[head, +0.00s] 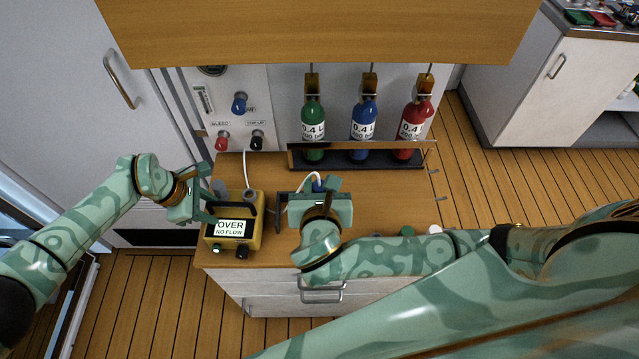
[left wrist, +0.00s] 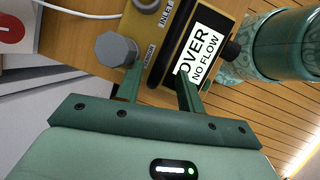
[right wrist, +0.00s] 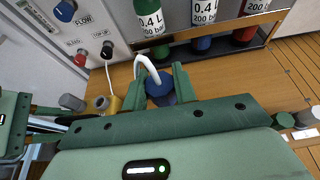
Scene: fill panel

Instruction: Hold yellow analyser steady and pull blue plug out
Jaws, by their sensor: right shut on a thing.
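The yellow analyser (head: 256,237) stands on the wooden worktop (head: 375,205). Its screen reads "OVER NO FLOW", and it has a black handle. My left gripper (head: 208,205) is at the analyser's left side. In the left wrist view its fingers (left wrist: 160,85) are apart, around the analyser's edge and dark handle. A grey hexagonal fitting (left wrist: 115,48) is beside one finger. My right gripper (right wrist: 158,85) is shut on the blue plug (right wrist: 160,92), which has a white hose (right wrist: 146,64) curving from it. The plug is to the right of the analyser, apart from it.
Green (head: 313,114), blue (head: 363,117) and red (head: 416,118) bottles stand in a rack behind. The panel at the back left has blue (head: 239,103), red (head: 222,142) and black (head: 257,141) knobs. A wooden overhang (head: 320,30) crosses the top.

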